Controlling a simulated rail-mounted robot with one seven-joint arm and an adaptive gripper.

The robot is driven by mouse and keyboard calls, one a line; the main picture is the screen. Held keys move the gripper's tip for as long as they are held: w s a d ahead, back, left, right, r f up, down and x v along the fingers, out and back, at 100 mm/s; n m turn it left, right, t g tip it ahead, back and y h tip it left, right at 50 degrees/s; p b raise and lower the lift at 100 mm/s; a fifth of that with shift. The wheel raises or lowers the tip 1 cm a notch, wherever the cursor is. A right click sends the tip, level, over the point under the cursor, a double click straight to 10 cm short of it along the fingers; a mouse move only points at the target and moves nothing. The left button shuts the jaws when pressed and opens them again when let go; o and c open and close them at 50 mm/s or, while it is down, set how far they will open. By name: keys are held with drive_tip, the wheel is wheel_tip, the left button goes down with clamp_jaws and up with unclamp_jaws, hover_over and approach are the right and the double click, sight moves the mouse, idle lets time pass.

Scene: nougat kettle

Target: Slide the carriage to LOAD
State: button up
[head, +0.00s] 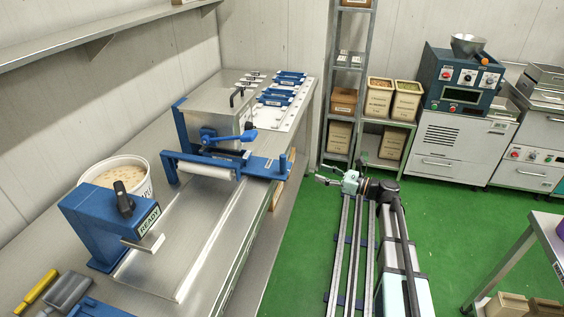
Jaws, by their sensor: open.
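A blue frame (215,172) with a pale roller (205,169) spans the steel bench, with a blue lever and a steel box behind it; it may be the carriage, but I cannot tell for sure. A bare steel plate (190,235) extends in front of it. No readable LOAD mark shows. My gripper (325,176) is open and empty over the green floor, right of the bench and apart from the blue frame, pointing left.
A blue unit (112,222) marked READY, with a black knob, stands near a white tub (125,178). Blue-handled plates (283,88) lie at the bench's far end. A shelf rack (343,100) stands behind my gripper. Green floor (300,235) is clear between bench and rails.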

sight(283, 162)
drive_tip(key=p+x, duration=0.4)
drive_tip(key=x, duration=1.2)
drive_tip(key=shift+s, duration=0.15)
drive_tip(key=shift+c, duration=0.4)
clamp_jaws()
